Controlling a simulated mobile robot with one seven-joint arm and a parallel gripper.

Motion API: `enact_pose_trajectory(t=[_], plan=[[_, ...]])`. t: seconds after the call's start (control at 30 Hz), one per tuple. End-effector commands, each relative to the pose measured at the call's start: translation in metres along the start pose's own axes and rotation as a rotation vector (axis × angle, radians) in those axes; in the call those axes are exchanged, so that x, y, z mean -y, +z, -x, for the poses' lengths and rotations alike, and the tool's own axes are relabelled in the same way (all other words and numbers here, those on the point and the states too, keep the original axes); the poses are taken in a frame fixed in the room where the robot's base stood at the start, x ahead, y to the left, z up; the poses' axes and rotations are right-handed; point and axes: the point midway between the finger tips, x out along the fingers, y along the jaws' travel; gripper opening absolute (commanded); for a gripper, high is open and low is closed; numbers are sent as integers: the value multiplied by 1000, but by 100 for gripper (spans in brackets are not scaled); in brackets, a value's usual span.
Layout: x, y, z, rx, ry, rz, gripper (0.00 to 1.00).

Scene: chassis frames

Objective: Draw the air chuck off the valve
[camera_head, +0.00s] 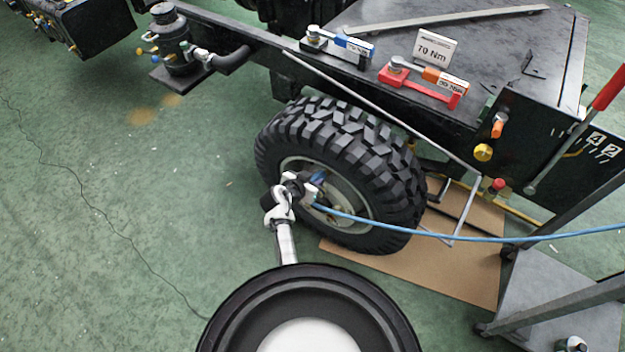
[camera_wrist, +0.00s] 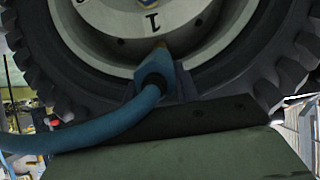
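The air chuck (camera_wrist: 155,72) is a blue angular piece with a thick blue hose (camera_wrist: 100,130) running from its near end. Its yellowish tip points at the grey wheel rim (camera_wrist: 195,40), by the number 1; the valve itself is hidden behind it. Dark gripper fingers stand close against both sides of the chuck, so my gripper (camera_wrist: 157,88) appears shut on it. In the head view my gripper (camera_head: 300,188) is at the wheel's hub side, and the blue chuck (camera_head: 318,178) shows just beyond it. Chuck and wheel look touching or nearly so.
The knobbly black tyre (camera_head: 345,145) sits under the dark chassis, with a cardboard sheet (camera_head: 460,265) beneath. The blue hose (camera_head: 450,237) runs off to the right. Torque wrenches (camera_head: 425,84) lie on the chassis top. A grey cart (camera_head: 555,290) stands lower right. Green floor at left is open.

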Motion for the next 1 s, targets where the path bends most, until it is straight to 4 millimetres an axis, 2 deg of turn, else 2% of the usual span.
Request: enact_pose_trajectory(t=[0.03, 0.17, 0.2, 0.63, 1.0], plan=[[0, 0, 0, 0, 0, 0, 20], [0, 0, 0, 0, 0, 0, 4], [0, 0, 0, 0, 0, 0, 3], [0, 0, 1, 0, -1, 0, 0], [0, -1, 12, -1, -1, 1, 0]])
